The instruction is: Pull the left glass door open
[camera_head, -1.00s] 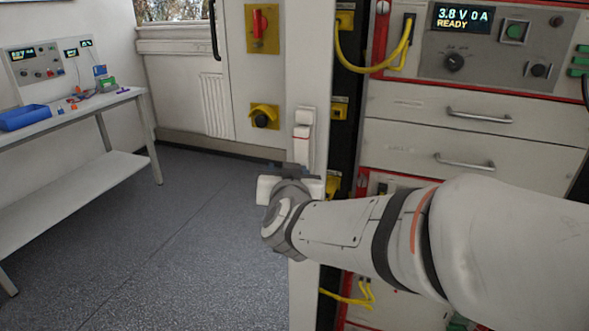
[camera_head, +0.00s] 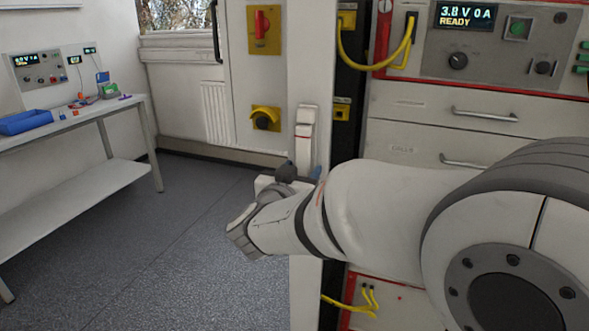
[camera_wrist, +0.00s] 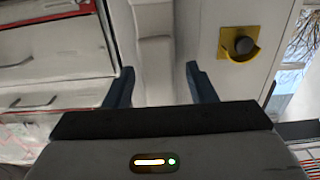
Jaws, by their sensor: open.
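A black upright bar handle (camera_head: 216,32) shows at the left edge of a white panel (camera_head: 268,85), at the top of the head view. It also shows at the right in the wrist view (camera_wrist: 269,93). I cannot make out a glass pane for certain. My gripper (camera_head: 300,173) is in front of the white upright post (camera_head: 305,270), below and to the right of that handle and apart from it. In the wrist view my gripper (camera_wrist: 160,69) is open, its two dark blue fingers apart with nothing held. The post's pale block (camera_wrist: 155,50) appears beyond the gap.
A red switch (camera_head: 262,24) and a yellow-plated black knob (camera_head: 265,119) sit on the panel. Drawers (camera_head: 465,125) and a lit display (camera_head: 466,14) are at right, with yellow cables (camera_head: 395,55). A bench (camera_head: 75,118) with a blue tray (camera_head: 25,122) stands left. The floor between is clear.

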